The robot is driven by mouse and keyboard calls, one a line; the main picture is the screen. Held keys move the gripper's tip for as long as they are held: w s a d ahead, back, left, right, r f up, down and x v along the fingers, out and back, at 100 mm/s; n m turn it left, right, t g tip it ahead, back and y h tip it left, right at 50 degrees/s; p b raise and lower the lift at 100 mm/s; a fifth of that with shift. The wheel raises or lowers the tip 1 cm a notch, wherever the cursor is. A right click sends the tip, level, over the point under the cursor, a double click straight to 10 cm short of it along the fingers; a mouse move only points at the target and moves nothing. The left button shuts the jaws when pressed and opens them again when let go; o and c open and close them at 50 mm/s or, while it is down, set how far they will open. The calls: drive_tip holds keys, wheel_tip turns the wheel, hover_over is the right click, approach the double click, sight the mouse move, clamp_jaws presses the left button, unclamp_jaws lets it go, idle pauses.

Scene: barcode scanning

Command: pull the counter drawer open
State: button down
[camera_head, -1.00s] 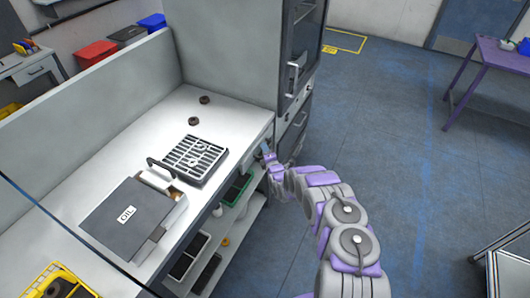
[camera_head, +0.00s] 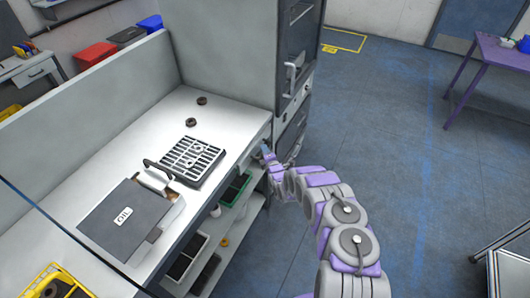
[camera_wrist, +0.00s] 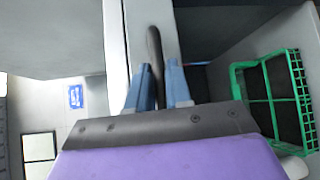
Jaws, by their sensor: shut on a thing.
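The counter drawer's light grey front (camera_wrist: 137,22) shows in the wrist view, with a dark bar handle (camera_wrist: 154,45) on it. My gripper (camera_wrist: 159,68) has its two blue fingers on either side of this handle and is shut on it. In the head view my gripper (camera_head: 265,150) is at the counter's front edge, near its right end.
A green-rimmed bin (camera_wrist: 238,95) sits below. A tall grey cabinet (camera_head: 235,50) adjoins the counter. Floor to the right is clear.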

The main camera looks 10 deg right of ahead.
drive_tip(key=shift+s+a+f, duration=0.15)
drive_tip(key=shift+a+f, duration=0.1)
drive_tip(key=shift+f, duration=0.05)
drive_tip(key=shift+s+d+f, duration=0.1)
drive_tip(key=shift+s, duration=0.05)
drive_tip(key=s+d+b, duration=0.5)
drive_tip(key=s+d, duration=0.7)
drive_tip(key=d, duration=0.4)
drive_tip(key=shift+d, duration=0.15)
drive_tip(key=c, duration=1.3)
unclamp_jaws()
drive_tip(key=shift+f, duration=0.1)
drive_tip(key=shift+o, duration=0.8)
drive_tip(key=shift+w+r, duration=0.15)
drive_tip(key=shift+r, duration=0.05)
drive_tip(key=shift+d+r, duration=0.1)
drive_tip(key=s+d+r, duration=0.1)
drive_tip(key=s, duration=0.7)
drive_tip(key=s+d+r+p, duration=0.1)
drive_tip(key=s, duration=0.8)
drive_tip(key=shift+d, duration=0.25)
